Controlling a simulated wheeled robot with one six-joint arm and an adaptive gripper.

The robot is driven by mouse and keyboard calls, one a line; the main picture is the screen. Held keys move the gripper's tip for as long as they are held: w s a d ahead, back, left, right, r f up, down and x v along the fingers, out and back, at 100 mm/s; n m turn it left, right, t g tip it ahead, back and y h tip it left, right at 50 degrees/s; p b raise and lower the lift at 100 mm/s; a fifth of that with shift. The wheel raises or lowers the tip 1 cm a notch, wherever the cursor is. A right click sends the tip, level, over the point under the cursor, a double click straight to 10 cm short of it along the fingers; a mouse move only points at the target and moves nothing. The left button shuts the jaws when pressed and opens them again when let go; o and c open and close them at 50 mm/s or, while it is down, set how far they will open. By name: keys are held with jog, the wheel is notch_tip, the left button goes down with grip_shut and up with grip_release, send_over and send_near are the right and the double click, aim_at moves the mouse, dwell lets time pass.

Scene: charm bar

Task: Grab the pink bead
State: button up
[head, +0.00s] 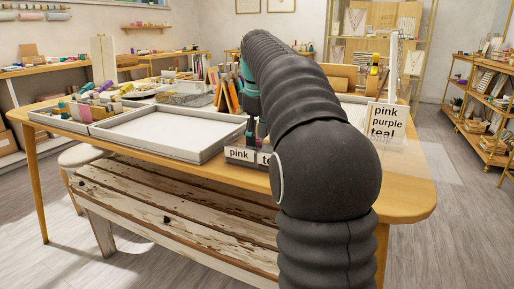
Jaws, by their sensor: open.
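I cannot make out a pink bead in the head view; it may be too small or hidden behind my arm. My gripper (257,138) points down over the front edge of the wooden table, just behind a label strip (240,154) that reads "pink" and the start of another word. My arm hides part of the gripper and the strip's right end. The gripper is open, and I see nothing held in it. A sign (386,122) reading "pink purple teal" stands at the table's right.
A white empty-looking tray (160,155) lies left of my gripper. A tray of colored items (50,122) sits at the far left.

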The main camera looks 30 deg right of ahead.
jog(key=shift+f, duration=0.5)
jog(key=c, duration=0.9)
jog(key=shift+o, duration=0.2)
jog(key=shift+r, duration=0.1)
